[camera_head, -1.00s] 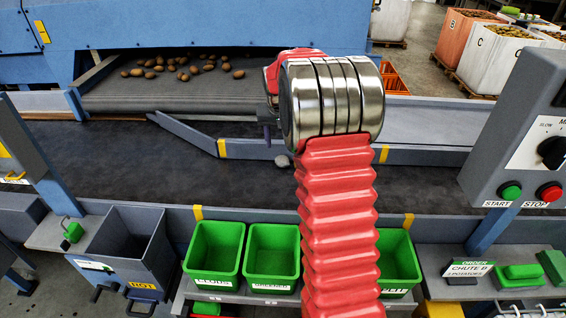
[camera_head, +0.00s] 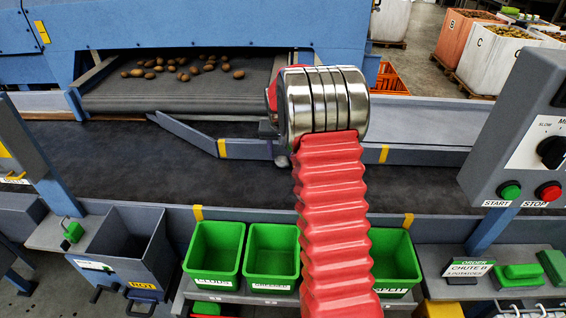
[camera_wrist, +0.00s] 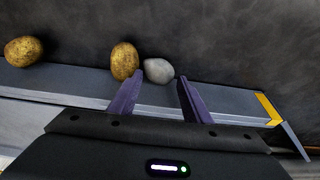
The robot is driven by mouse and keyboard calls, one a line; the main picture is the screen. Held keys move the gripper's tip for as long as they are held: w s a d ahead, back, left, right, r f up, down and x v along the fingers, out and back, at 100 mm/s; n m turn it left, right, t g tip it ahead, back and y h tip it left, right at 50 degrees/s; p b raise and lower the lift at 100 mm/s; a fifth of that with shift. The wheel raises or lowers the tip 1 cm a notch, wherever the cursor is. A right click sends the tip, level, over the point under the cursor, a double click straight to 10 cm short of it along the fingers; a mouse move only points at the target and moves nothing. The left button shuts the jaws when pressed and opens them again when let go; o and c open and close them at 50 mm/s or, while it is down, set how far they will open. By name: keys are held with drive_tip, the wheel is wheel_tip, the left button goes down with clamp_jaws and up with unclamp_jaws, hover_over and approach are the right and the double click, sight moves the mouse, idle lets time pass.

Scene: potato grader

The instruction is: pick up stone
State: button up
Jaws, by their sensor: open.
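The stone (camera_wrist: 158,70) is a smooth, pale grey lump on the dark belt in the wrist view. It lies against the lower guide rail. A brown potato (camera_wrist: 124,60) sits immediately to its left, touching or nearly touching. My gripper (camera_wrist: 160,82) is open, with its two purple fingers short of the stone. The stone lies just ahead of the gap between the fingertips, nearer the left one. Nothing is held. In the head view my arm and wrist largely hide the gripper, and I cannot make out the stone clearly there.
Another potato (camera_wrist: 23,51) lies farther left along the guide rail (camera_wrist: 60,84). Several potatoes (camera_head: 183,76) lie on the feed conveyor at the back. Green bins (camera_head: 271,248) and a grey ROT bin (camera_head: 128,250) stand along the front. A control box (camera_head: 525,140) stands at right.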

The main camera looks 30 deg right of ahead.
drive_tip(key=shift+s+d+f, duration=0.15)
drive_tip(key=shift+d+f, duration=0.05)
drive_tip(key=shift+f, duration=0.9)
drive_tip(key=shift+r, duration=0.1)
drive_tip(key=shift+r, duration=0.1)
drive_tip(key=c, duration=0.9)
